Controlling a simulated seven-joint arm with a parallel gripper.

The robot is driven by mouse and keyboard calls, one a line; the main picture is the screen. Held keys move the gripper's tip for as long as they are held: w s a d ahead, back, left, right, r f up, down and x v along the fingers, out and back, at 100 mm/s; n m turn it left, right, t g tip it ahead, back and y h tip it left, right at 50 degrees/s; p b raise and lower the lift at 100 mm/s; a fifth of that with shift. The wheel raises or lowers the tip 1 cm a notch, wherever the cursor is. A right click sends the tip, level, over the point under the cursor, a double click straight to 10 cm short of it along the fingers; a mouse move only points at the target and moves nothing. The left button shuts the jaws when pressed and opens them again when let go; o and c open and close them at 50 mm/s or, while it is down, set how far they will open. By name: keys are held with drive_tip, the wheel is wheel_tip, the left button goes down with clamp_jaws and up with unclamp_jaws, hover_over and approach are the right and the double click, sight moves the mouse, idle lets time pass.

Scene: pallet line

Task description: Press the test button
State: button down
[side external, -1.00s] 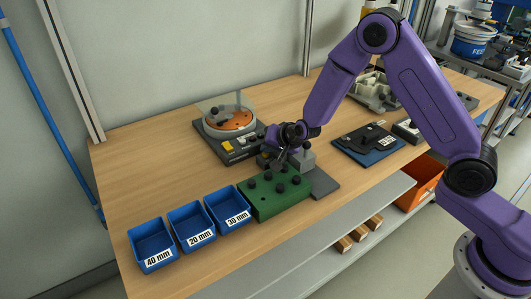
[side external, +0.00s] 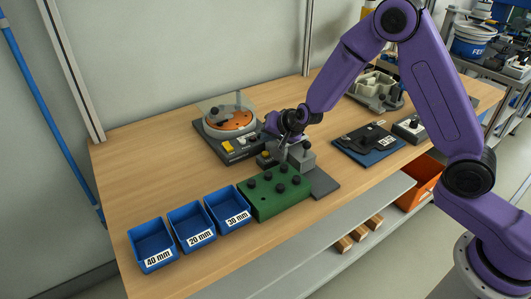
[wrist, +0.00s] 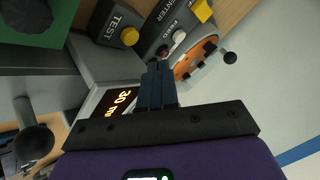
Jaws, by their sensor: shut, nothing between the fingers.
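The test button is yellow (wrist: 129,36) and sits on a dark panel marked TEST in the wrist view. It also shows in the side view (side external: 265,155), low and left of my gripper. My gripper (side external: 283,142) is shut and empty above the test station, apart from the button as far as I can tell. In the wrist view, its dark fingertips (wrist: 158,70) are below and right of the button. A lit display (wrist: 112,104) beside them reads 30 and a partly hidden unit.
A green block with several black knobs (side external: 262,206) stands in front. A grey fixture (side external: 303,159) with a black ball knob is close on the right. Behind is a feeder with an orange disc (side external: 232,121). Blue bins (side external: 152,246) stand at front left.

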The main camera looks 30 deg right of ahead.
drive_tip(key=shift+r, duration=1.3)
drive_tip(key=s+a+r+n+g+y, duration=0.1)
drive_tip(key=s+a+r+n+g, duration=0.15)
drive_tip(key=s, duration=0.45)
drive_tip(key=s+a+r+n+g+y, duration=0.1)
drive_tip(key=s+a+n, duration=0.1)
drive_tip(key=s+n, duration=0.3)
drive_tip(key=s+a+r+n+g+y, duration=0.1)
drive_tip(key=s+a+n+g, duration=0.15)
drive_tip(key=s, duration=0.55)
drive_tip(key=s+d+r+n+g+h, duration=0.1)
drive_tip(key=s+d+n, duration=0.4)
drive_tip(key=s, duration=0.6)
drive_tip(key=s+d+r+n+g+h, duration=0.2)
drive_tip(key=s+d+n, duration=0.3)
drive_tip(key=s+d, duration=0.4)
drive_tip(key=shift+s+h, duration=0.3)
drive_tip(key=shift+s, duration=0.9)
idle(1.5)
